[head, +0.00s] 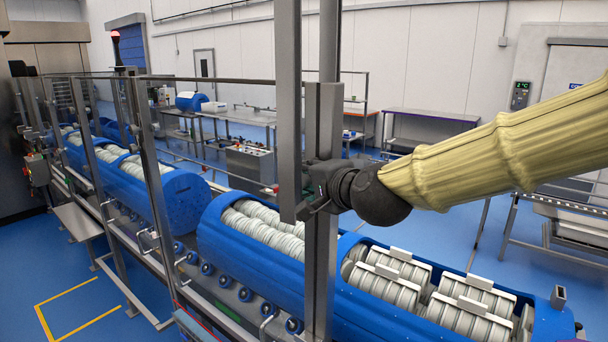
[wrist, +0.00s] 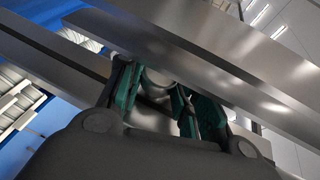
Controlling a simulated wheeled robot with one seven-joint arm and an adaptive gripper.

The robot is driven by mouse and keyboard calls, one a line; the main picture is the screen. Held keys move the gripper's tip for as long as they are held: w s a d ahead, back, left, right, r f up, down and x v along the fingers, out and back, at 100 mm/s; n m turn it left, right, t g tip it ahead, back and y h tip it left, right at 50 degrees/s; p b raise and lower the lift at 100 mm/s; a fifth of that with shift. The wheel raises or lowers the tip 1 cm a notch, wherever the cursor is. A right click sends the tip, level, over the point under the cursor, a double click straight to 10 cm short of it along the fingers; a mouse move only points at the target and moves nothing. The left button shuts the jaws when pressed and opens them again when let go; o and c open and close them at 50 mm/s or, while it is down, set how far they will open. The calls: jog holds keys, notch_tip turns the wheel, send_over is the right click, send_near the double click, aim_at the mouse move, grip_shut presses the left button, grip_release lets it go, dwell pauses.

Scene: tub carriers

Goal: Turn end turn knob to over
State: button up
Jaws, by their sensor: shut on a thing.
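My gripper (head: 318,186) is at the upright steel posts in the middle of the head view, at the end of my yellow-sleeved arm. In the wrist view, my gripper's dark fingers with green pads (wrist: 160,100) stand on either side of a rounded metal knob (wrist: 157,80) and are shut on it. The knob sits between wide steel bars. Its marking and the way it is turned cannot be read. In the head view the fingertips and knob are mostly hidden by the gripper and posts.
Blue tubs holding white rolls, one nearest (head: 255,250), lie along a roller conveyor behind the steel frame. A steel post (head: 323,265) stands close to my gripper. Tables (head: 430,115) stand at the back. Blue floor is free at the lower left.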

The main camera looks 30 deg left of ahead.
dwell(0.3)
jog(key=o, duration=1)
jog(key=shift+o, duration=0.2)
jog(key=shift+d, duration=0.1)
jog(key=v, duration=1.2)
